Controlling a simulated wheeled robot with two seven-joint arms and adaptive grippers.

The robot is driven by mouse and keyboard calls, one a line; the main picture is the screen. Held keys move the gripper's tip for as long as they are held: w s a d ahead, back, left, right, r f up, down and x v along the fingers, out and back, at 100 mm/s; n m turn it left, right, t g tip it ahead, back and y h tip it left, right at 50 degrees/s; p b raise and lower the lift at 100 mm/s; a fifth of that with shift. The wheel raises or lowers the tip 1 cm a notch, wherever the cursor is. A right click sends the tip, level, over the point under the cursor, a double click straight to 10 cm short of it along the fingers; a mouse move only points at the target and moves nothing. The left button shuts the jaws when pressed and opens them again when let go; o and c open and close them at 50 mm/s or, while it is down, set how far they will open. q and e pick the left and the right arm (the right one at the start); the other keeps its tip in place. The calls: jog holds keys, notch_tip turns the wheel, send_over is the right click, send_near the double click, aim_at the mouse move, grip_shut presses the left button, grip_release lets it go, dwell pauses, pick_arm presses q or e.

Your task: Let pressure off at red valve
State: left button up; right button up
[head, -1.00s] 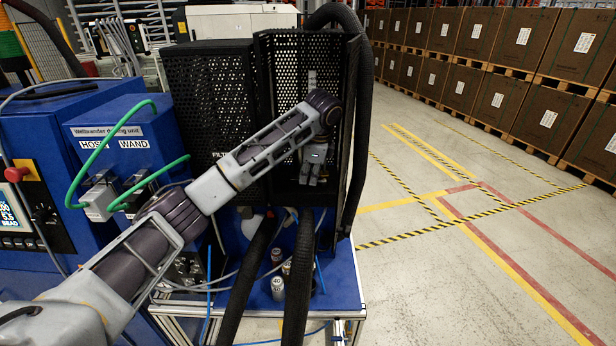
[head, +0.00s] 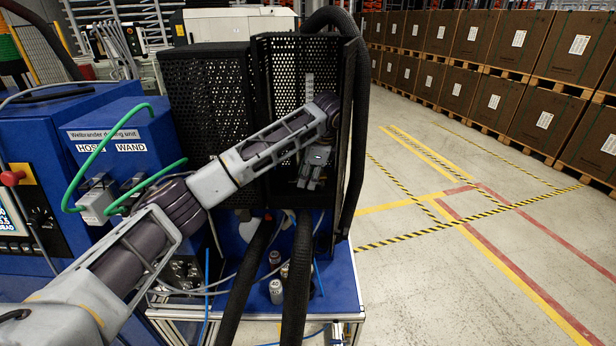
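My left arm reaches across from the lower left to an open black perforated cabinet. My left gripper (head: 310,180) hangs fingers down in front of the cabinet's mesh (head: 290,80). The fingers are small and seen against dark mesh, so their opening is unclear. I see nothing held in them. No red valve can be made out; the arm and gripper hide part of the cabinet. A red knob (head: 10,177) on a yellow base sits on the blue unit at the far left. My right gripper is not in view.
A thick black hose (head: 357,130) runs down the cabinet's right side. Black hoses (head: 297,280) and small metal canisters (head: 276,291) are on the blue cart top (head: 340,285). Green hoses (head: 95,160) loop at the left. Floor at right is clear, before stacked boxes (head: 530,120).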

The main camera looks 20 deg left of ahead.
aim_at(308, 181)
pick_arm(q)
jog(key=shift+r, duration=0.1)
dwell(0.3)
notch_tip(308, 181, up, 10)
dwell(1.1)
jog(key=shift+c, duration=1.3)
jog(key=shift+f, duration=0.2)
